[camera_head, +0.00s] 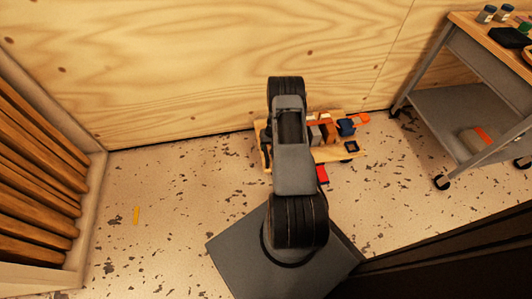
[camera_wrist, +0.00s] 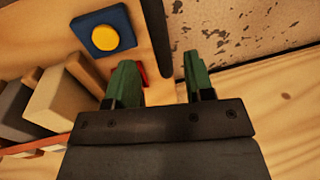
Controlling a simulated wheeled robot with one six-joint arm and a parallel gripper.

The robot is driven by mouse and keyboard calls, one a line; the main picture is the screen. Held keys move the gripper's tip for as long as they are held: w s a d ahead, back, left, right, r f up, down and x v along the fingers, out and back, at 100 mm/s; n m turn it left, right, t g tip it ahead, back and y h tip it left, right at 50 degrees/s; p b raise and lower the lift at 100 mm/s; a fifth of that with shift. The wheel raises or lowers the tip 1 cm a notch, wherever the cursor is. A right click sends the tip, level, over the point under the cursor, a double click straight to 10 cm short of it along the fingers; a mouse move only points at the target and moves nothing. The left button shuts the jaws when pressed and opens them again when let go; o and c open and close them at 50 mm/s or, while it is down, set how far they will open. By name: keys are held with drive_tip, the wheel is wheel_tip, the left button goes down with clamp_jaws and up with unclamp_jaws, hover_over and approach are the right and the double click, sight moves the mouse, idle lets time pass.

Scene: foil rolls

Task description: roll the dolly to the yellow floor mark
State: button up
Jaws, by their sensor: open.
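The dolly (camera_head: 333,154) is a low wooden platform by the plywood wall, loaded with several boxes and small parts. My arm covers part of it in the head view. A red piece (camera_wrist: 141,73) shows beside the left finger. The gripper is hidden in the head view.
A blue block with a yellow button (camera_wrist: 103,36) and tan boxes (camera_wrist: 62,100) lie left of the fingers. A grey wheeled cart (camera_head: 455,110) stands at the right. A rack of wooden boards (camera_head: 35,170) stands at the left. The floor between dolly and mark is clear.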

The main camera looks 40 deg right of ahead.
sight(266, 151)
drive_tip(key=shift+w+a+f+b, duration=0.1)
drive_tip(key=shift+a+f+b, duration=0.1)
drive_tip(key=shift+f, duration=0.6)
drive_tip(key=shift+w+a+f+b, duration=0.1)
drive_tip(key=shift+f+b, duration=0.15)
drive_tip(key=shift+f, duration=0.5)
drive_tip(key=shift+w+a+f+b, duration=0.1)
drive_tip(key=shift+a+f+b, duration=0.1)
drive_tip(key=shift+f, duration=0.6)
clamp_jaws()
